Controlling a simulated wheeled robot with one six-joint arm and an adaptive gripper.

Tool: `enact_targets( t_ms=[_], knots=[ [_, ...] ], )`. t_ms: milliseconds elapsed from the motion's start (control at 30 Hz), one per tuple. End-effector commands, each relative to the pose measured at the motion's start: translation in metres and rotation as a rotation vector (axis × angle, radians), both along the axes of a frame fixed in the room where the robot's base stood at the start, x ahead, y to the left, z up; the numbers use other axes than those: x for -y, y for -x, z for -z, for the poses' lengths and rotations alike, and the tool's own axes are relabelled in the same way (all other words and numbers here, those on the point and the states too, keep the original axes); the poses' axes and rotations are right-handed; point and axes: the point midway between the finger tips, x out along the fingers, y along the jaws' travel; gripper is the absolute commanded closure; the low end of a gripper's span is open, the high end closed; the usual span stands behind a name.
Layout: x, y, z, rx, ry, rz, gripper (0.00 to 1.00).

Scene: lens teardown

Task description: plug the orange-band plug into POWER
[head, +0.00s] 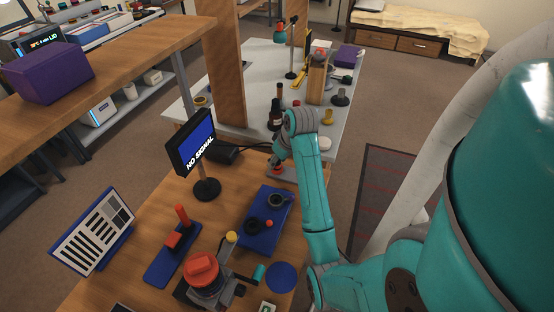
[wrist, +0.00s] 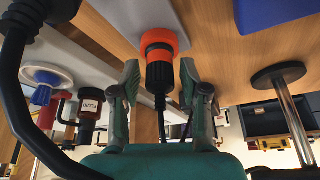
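The plug with the orange band (wrist: 159,42) shows in the wrist view, with a ribbed black body and a dark cable running toward my gripper. Its orange end meets a light grey plate (wrist: 165,14); I cannot tell whether it is seated in it. My gripper (wrist: 160,74) is open, one finger on each side of the plug's black body, with visible gaps. In the head view, the plug's orange part (head: 277,169) shows below my gripper at the bench's far edge. A black box (head: 222,152) with a cable stands behind the NO SIGNAL monitor (head: 196,143). No POWER label is readable.
A thick black cable (wrist: 18,105) passes close on the left in the wrist view. The blue mat (head: 262,236) holds dark round parts. A red-topped device (head: 203,276) stands nearer. A pale table (head: 250,75) with bottles lies beyond the wooden post (head: 224,62).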

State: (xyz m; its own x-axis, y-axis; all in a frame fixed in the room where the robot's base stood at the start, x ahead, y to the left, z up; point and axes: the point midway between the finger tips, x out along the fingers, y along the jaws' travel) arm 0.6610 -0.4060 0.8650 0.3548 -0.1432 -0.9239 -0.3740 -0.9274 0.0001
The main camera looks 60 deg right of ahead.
Motion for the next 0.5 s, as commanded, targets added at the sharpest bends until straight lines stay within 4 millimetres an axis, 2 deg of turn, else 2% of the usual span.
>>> enact_targets(
  t_ms=[33,133,200,233,300,333,500],
  knots=[
    [0.0000,-0.0001,0.0000,0.000,0.000,0.000,0.75],
    [0.0000,-0.0001,0.0000,0.000,0.000,0.000,1.00],
    [0.0000,-0.0001,0.0000,0.000,0.000,0.000,1.00],
    [0.0000,-0.0001,0.0001,0.000,0.000,0.000,0.78],
    [0.0000,-0.0001,0.0001,0.000,0.000,0.000,0.96],
    [0.0000,-0.0001,0.0001,0.000,0.000,0.000,1.00],
    [-0.0001,-0.0001,0.0000,0.000,0.000,0.000,1.00]
  ],
)
